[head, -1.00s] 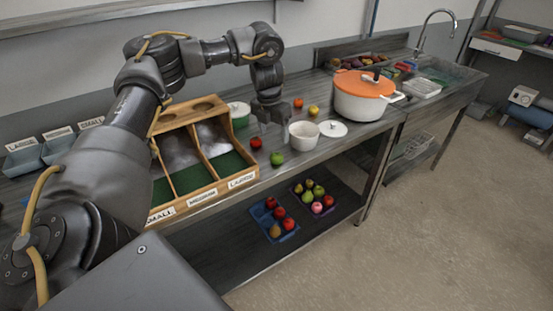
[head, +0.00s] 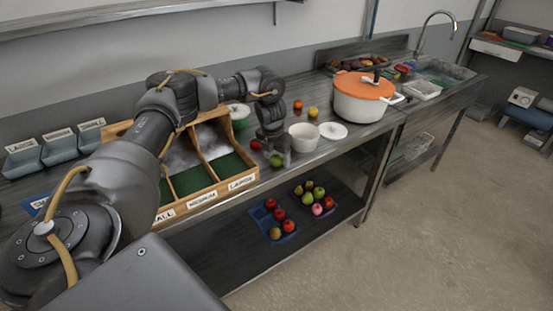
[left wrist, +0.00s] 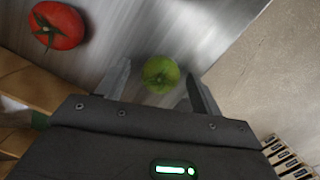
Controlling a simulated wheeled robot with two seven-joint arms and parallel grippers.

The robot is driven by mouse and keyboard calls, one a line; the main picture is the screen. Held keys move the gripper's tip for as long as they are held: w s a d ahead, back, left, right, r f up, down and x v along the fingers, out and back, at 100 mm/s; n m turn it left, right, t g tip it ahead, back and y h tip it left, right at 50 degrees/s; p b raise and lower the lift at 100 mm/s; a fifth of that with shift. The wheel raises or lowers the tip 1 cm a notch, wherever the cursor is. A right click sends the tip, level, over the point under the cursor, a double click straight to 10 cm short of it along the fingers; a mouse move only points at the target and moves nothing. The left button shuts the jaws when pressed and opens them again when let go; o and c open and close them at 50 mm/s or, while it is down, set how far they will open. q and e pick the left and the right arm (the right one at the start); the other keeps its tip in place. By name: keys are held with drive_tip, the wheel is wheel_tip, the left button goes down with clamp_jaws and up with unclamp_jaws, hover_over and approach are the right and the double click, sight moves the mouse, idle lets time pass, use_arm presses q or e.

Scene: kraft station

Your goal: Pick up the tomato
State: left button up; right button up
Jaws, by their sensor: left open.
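A red tomato (head: 256,144) with a green stem lies on the metal counter beside the sorting box. It shows large in the left wrist view (left wrist: 57,25), at the upper left, outside my fingers. A green round fruit (head: 277,161) lies close to it, nearer the counter's front edge. My left gripper (head: 277,150) is low over the counter at these two. In the left wrist view its open fingers (left wrist: 160,88) stand on either side of the green fruit (left wrist: 160,73); I cannot tell whether they touch it. My right gripper is not in view.
The wooden sorting box (head: 208,193) with labelled compartments stands just left of the tomato. A white bowl (head: 303,137), a lid (head: 333,130) and a pot with an orange lid (head: 362,100) stand to the right. Orange (head: 298,104) and yellow (head: 313,111) fruits lie behind.

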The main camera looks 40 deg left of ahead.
use_arm(q)
drive_tip(key=shift+c, duration=0.4)
drive_tip(key=c, duration=1)
